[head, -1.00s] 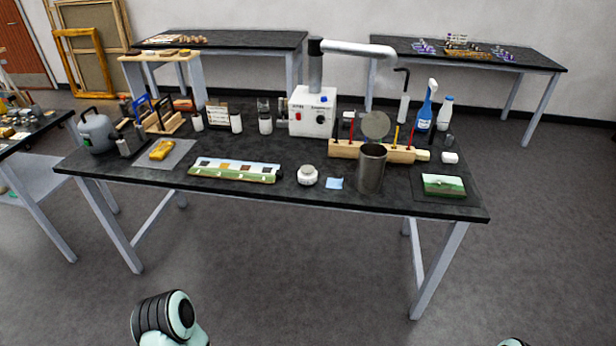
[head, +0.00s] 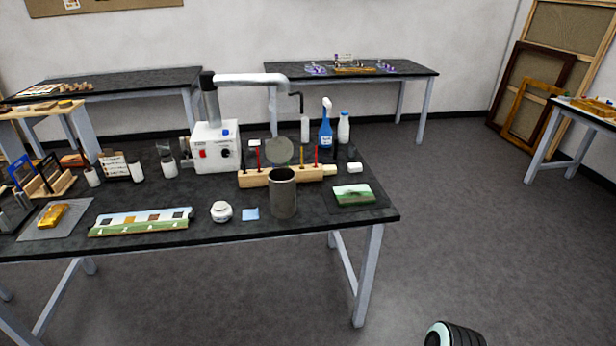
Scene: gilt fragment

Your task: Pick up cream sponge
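A small cream-white block (head: 354,168), which looks like the cream sponge, lies near the right end of the black workbench (head: 270,232). It is behind the small green landscape picture (head: 353,194) and to the right of the wooden holder (head: 262,179) with upright tools. Nothing covers it. Neither of my grippers is in view. Only a rounded black and white part of my own arm shows at the bottom right, well away from the bench.
A metal cup (head: 284,197) stands near the front edge. A blue spray bottle (head: 325,126) and a white bottle (head: 344,128) stand behind the block. A white machine box (head: 215,147) carries a grey pipe. The floor right of the bench is clear.

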